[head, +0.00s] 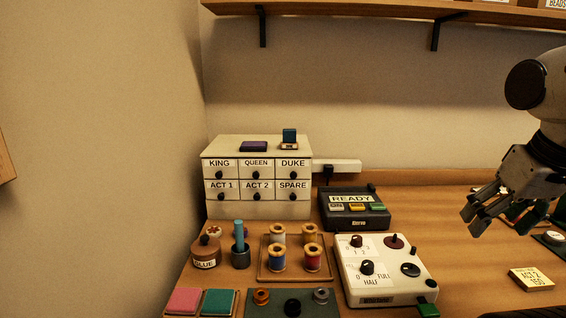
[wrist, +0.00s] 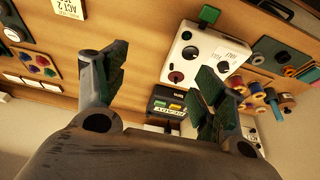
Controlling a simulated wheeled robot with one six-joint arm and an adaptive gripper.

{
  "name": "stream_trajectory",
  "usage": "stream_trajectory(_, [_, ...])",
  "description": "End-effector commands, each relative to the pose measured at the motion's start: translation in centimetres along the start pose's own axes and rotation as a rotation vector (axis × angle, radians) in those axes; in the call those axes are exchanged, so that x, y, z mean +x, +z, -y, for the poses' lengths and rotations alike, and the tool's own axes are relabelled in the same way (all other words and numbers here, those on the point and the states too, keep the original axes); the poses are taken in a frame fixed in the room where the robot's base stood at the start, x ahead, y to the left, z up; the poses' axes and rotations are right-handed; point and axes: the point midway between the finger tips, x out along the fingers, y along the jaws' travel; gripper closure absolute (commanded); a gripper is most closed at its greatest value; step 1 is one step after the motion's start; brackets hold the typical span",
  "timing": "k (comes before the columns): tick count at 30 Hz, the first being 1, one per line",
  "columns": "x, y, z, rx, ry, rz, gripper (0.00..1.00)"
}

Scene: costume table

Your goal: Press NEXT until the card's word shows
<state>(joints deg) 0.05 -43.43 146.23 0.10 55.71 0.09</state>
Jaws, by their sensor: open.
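A dark device (head: 354,222) stands right of the drawer cabinet. Its display (head: 352,198) reads READY. The device also shows upside down in the wrist view (wrist: 158,105). A cream card (head: 531,279) lies at the front right; its top line reads ACT 2, the lower line is unclear. My gripper (head: 479,212) is open and empty, above the table, to the right of and apart from the device. Its fingers spread wide in the wrist view (wrist: 163,80).
A white control box (head: 385,290) with knobs stands in front of the device. A labelled drawer cabinet (head: 258,178), a spool tray (head: 262,268) and a glue pot (head: 205,253) are to the left. A shelf (head: 350,12) runs above. Bare table lies right of the device.

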Motion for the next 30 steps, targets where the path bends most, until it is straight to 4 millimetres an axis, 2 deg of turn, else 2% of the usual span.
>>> stream_trajectory(1, [0.00, -0.01, 0.00, 0.000, 0.000, 0.000, 0.47])
stream_trajectory(9, [0.00, -0.02, 0.01, 0.000, 0.000, 0.000, 0.97])
stream_trajectory(10, [0.00, -0.02, 0.01, 0.000, 0.000, 0.000, 1.00])
stream_trajectory(30, [0.00, -0.02, 0.01, 0.000, 0.000, 0.000, 1.00])
